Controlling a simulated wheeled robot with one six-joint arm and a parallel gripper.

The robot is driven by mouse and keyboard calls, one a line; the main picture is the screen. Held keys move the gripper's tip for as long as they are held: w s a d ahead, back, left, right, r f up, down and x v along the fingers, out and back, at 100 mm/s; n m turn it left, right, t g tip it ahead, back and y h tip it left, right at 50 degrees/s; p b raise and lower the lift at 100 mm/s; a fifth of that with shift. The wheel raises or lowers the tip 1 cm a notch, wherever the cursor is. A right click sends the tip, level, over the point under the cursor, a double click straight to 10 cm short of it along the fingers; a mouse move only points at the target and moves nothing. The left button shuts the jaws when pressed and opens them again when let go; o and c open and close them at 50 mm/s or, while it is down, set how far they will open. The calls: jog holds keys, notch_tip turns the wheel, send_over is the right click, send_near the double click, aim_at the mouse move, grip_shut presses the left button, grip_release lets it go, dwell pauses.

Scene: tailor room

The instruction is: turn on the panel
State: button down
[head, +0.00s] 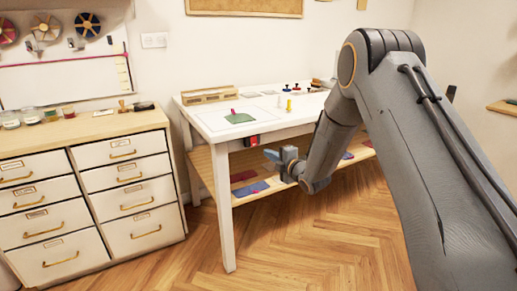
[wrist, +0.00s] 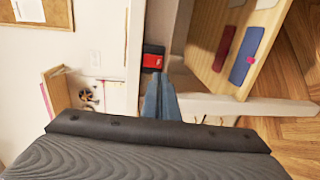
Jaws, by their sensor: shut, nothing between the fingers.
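A small red and black panel (head: 251,141) is fixed to the front edge of the white table. In the wrist view the panel (wrist: 153,58) shows a black part and a red part, just beyond my fingertips. My gripper (head: 270,155) is in front of the table, a little right of and below the panel. Its blue-grey fingers (wrist: 161,85) are shut with nothing between them. The fingertips look close to the panel; I cannot tell whether they touch it.
The white table (head: 205,118) has a lower wooden shelf (head: 222,205) carrying folded cloths (head: 252,188). A drawer cabinet (head: 75,145) stands at the left. A white switch plate (head: 154,40) is on the wall. The wooden floor (head: 310,245) in front is clear.

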aim_at(254, 145)
jog(key=x, duration=0.9)
jog(key=shift+w+a, duration=0.1)
